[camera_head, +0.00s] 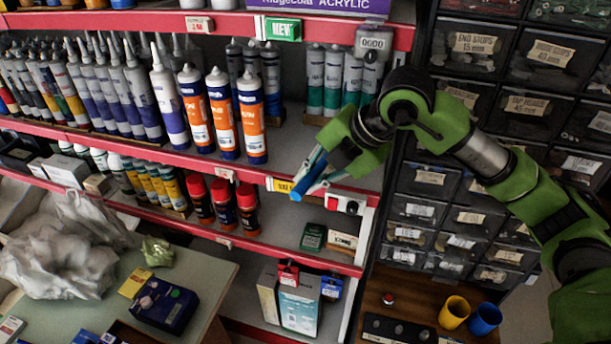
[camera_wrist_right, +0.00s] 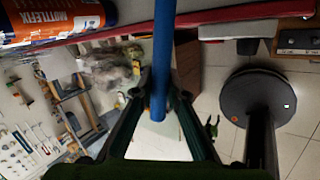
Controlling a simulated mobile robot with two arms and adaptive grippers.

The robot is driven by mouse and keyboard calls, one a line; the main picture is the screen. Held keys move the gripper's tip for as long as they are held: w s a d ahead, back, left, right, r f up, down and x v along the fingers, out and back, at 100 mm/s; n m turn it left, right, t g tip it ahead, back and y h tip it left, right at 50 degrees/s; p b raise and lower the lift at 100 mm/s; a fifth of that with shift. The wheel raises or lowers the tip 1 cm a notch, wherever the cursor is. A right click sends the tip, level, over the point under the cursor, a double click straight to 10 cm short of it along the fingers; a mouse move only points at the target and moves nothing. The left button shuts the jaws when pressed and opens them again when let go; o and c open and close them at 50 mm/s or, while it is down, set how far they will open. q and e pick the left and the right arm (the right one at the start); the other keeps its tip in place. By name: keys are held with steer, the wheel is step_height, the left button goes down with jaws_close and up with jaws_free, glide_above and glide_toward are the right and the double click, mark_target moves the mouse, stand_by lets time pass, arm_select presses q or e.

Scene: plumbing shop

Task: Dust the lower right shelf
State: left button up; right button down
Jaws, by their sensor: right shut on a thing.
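My right gripper (camera_head: 322,172) is in front of the red edge of the shelving, at its right end. It is shut on a blue rod-like handle (camera_head: 308,174), which points down and left. In the right wrist view the blue handle (camera_wrist_right: 162,55) stands between the two fingers of the gripper (camera_wrist_right: 160,118) and runs out of the top of the frame. No duster head shows in either view. Below the gripper, the lower shelf (camera_head: 283,236) holds a small dark green box (camera_head: 313,237) and a small white-labelled box (camera_head: 342,241) at its right end. My left gripper is out of view.
Red-capped cans (camera_head: 247,209) stand left of the small boxes. Orange-and-blue tubes (camera_head: 251,118) stand on the shelf above. Dark parts drawers (camera_head: 425,178) are at right, over a wooden top with a yellow cup (camera_head: 454,312) and a blue cup (camera_head: 485,319). A crumpled bag (camera_head: 65,245) lies at left.

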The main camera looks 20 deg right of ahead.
mark_target(304, 186)
steer(key=shift+s+a+f+b, duration=0.1)
steer(key=shift+s+a+b, duration=0.05)
steer(key=shift+s+a, duration=0.35)
steer(key=shift+s+a+f+b, duration=0.15)
steer(key=shift+s+a, duration=0.1)
steer(key=shift+s, duration=0.3)
steer(key=shift+w+r+p, duration=0.15)
steer(key=shift+r+p, duration=0.9)
steer(key=shift+r, duration=0.9)
steer(key=shift+s+a+f, duration=0.1)
steer(key=shift+s+a, duration=0.15)
steer(key=shift+s, duration=0.1)
steer(key=shift+s+a+b, duration=0.25)
steer(key=shift+s+a, duration=0.3)
steer(key=shift+s, duration=0.3)
steer(key=shift+s+a+b, duration=0.2)
steer(key=shift+s+a, duration=0.35)
steer(key=shift+s, duration=0.25)
steer(key=s+a+b, duration=0.1)
steer(key=s+a, duration=0.5)
steer(key=s, duration=0.3)
steer(key=shift+s+a, duration=0.1)
